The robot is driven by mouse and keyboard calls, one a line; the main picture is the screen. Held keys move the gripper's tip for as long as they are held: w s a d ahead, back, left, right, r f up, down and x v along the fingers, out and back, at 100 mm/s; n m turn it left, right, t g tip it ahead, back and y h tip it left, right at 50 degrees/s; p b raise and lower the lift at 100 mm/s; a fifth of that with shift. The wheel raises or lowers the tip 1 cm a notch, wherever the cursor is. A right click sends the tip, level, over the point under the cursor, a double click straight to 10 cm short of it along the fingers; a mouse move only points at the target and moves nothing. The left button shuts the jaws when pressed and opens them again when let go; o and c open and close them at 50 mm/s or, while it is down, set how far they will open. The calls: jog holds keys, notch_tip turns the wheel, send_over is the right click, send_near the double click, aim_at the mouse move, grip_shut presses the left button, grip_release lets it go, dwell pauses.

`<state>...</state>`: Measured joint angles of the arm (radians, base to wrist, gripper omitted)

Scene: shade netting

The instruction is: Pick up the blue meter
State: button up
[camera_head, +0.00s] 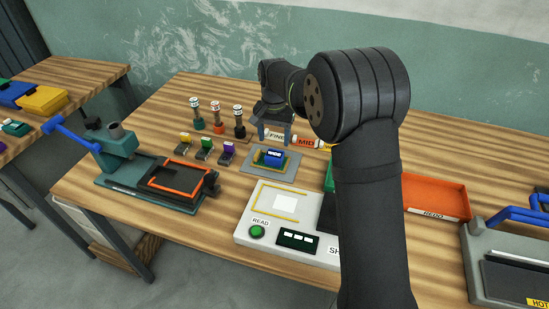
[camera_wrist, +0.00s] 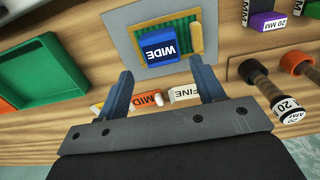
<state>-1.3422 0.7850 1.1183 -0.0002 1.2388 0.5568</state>
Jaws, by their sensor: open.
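The blue meter (camera_head: 273,159) is a small blue block with a white WIDE label. It sits on a grey plate (camera_head: 287,176) near the middle of the table. In the wrist view the blue meter (camera_wrist: 160,52) lies on a green patch with a yellow bar beside it. My gripper (camera_head: 275,136) is above and behind the plate, apart from the meter. In the wrist view my gripper (camera_wrist: 162,82) has its two blue fingers spread and nothing between them, with the meter beyond the fingertips.
FINE (camera_wrist: 184,93) and MID (camera_wrist: 142,101) labelled pieces lie behind the plate. Several small coloured blocks (camera_head: 206,149) and capped posts (camera_head: 217,117) stand left. A white READ device (camera_head: 262,213) is in front. A teal press (camera_head: 120,150) is left, an orange REDO tray (camera_head: 436,193) right.

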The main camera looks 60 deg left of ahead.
aim_at(274, 154)
notch_tip(274, 154, down, 8)
jog(key=shift+w+a+f, duration=0.15)
jog(key=c, duration=0.9)
